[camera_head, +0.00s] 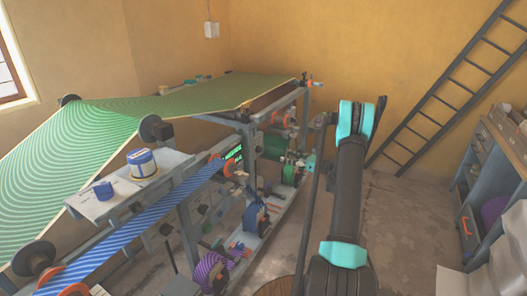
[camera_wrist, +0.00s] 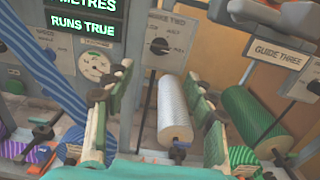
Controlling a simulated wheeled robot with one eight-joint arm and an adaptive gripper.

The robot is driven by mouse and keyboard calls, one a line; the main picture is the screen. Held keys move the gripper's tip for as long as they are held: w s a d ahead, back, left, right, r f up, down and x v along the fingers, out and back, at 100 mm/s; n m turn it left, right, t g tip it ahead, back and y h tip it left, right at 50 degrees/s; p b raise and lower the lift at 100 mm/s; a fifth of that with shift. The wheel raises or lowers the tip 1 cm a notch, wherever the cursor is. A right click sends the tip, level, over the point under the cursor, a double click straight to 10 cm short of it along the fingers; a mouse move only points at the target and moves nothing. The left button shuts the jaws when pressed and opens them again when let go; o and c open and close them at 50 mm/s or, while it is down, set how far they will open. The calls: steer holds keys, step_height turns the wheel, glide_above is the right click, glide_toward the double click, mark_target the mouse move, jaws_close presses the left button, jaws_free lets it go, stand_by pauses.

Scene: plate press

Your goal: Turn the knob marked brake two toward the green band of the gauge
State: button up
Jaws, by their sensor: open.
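In the wrist view a grey panel (camera_wrist: 181,20) carries a partly covered label that appears to read "brake two". Its dark knob (camera_wrist: 160,46) sits below the label, with small markings around it. My gripper (camera_wrist: 160,72) is open and empty, its two fingers spread on either side below the knob, apart from it. A round white gauge (camera_wrist: 93,65) with some green on its face is left of the knob, close to my left finger. I cannot read its needle clearly. In the head view the knob is too small or hidden to make out.
A white roll (camera_wrist: 174,110) stands between my fingers, and a green roll (camera_wrist: 246,112) is to the right. A dark display (camera_wrist: 85,22) reads "runs true". A "guide three" panel (camera_wrist: 283,58) is at the right. Blue striped web (camera_head: 125,225) runs along the press.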

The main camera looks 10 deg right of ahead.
mark_target(262, 150)
steer(key=x, duration=1.4)
steer(key=shift+a, duration=0.1)
steer(key=c, duration=1.2)
